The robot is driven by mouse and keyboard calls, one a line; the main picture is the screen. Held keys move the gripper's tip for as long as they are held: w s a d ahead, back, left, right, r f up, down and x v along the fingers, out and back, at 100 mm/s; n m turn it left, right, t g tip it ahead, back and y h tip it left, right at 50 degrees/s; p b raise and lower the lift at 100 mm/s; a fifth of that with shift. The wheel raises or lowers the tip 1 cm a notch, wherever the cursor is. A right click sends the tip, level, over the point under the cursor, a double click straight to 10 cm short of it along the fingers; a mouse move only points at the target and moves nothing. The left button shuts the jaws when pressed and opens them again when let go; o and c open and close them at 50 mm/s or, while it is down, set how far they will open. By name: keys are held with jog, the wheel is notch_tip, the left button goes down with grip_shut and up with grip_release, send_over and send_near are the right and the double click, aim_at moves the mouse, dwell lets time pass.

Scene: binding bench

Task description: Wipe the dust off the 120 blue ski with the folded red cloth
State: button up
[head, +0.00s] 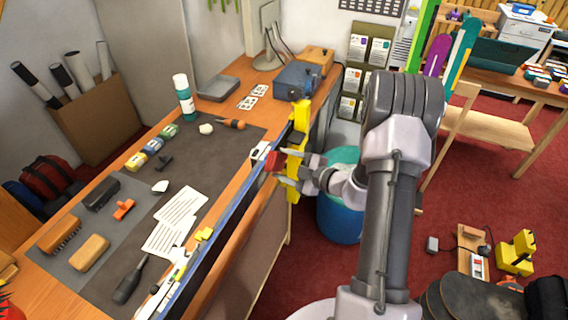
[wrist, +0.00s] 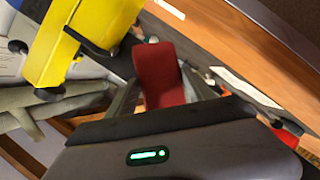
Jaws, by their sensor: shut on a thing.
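The folded red cloth (head: 272,161) is held at the tips of my gripper (head: 281,167), over the front edge of the bench. In the wrist view the cloth (wrist: 160,72) stands between the two fingers, which are closed on it. A long narrow blue ski (head: 229,214) runs along the bench's front edge, beside yellow vise parts. The cloth is at the ski's line near the far yellow vise (head: 302,118); I cannot tell whether it touches the ski. Dust on the ski is too small to make out.
The yellow vise also shows close to my gripper in the wrist view (wrist: 92,35). The bench mat (head: 215,150) holds white papers (head: 178,215), brushes, small bottles and hand tools. A blue box (head: 298,80) stands at the bench's far end. A blue bin (head: 340,215) stands on the floor below my gripper.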

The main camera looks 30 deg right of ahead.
jog(key=s+a, duration=0.1)
jog(key=a, duration=0.1)
jog(key=s+a+p, duration=0.1)
jog(key=s+a, duration=0.1)
jog(key=shift+s+a, duration=0.3)
jog(key=s+d+p, duration=0.1)
jog(key=s+d, duration=0.2)
jog(key=s, duration=0.1)
jog(key=shift+s+d, duration=0.35)
jog(key=shift+d, duration=0.05)
jog(key=shift+s+d+p, duration=0.85)
jog(key=shift+s+d, duration=0.1)
jog(key=shift+s, duration=0.25)
dwell(0.4)
